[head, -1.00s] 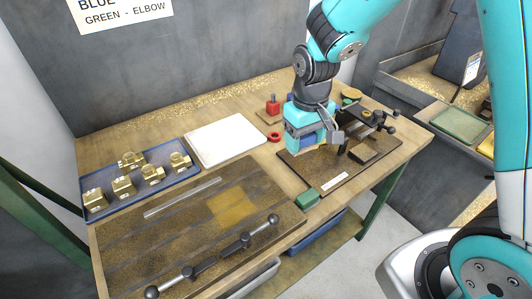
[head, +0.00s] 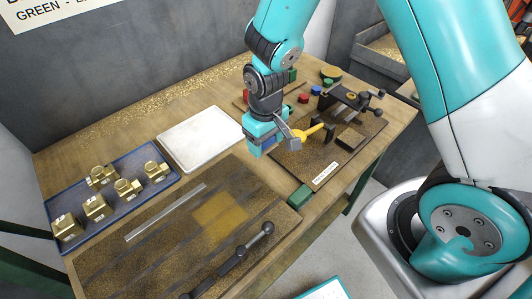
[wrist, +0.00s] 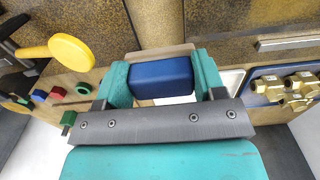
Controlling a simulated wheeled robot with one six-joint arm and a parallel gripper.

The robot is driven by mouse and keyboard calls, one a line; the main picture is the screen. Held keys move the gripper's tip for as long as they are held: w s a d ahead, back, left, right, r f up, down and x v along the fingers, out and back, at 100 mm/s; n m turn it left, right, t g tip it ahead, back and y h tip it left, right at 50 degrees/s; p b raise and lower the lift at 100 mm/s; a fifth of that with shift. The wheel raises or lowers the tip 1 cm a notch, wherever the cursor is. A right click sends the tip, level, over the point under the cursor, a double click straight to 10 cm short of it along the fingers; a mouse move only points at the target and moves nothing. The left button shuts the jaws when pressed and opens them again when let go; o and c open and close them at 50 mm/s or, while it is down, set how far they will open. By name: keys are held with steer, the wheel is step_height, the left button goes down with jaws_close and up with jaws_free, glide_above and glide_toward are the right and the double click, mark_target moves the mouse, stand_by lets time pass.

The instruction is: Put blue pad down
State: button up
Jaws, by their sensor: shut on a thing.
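My gripper (head: 262,140) is shut on the blue pad (wrist: 160,78). In the wrist view the pad sits between the two teal fingers, with a tan edge behind it. In the head view only a small part of the blue pad (head: 269,144) shows, the rest hidden by the gripper. The gripper is over the bench, between the white tray (head: 200,138) and the dark fixture board (head: 297,172), near the far right corner of the chip-covered plate (head: 150,262). I cannot tell whether the pad touches anything below.
A yellow round-ended piece (head: 307,132) and a black clamp fixture (head: 350,100) stand right of the gripper. A blue tray (head: 125,205) holds several brass fittings. A black bar with knobs (head: 240,250) lies on the plate.

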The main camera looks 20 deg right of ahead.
step_height(320, 180, down, 6)
steer(key=shift+r+p, duration=0.1)
steer(key=shift+p, duration=0.3)
steer(key=shift+f, duration=0.25)
steer(key=shift+f+b, duration=0.5)
steer(key=o, duration=0.9)
steer(key=shift+r, duration=0.1)
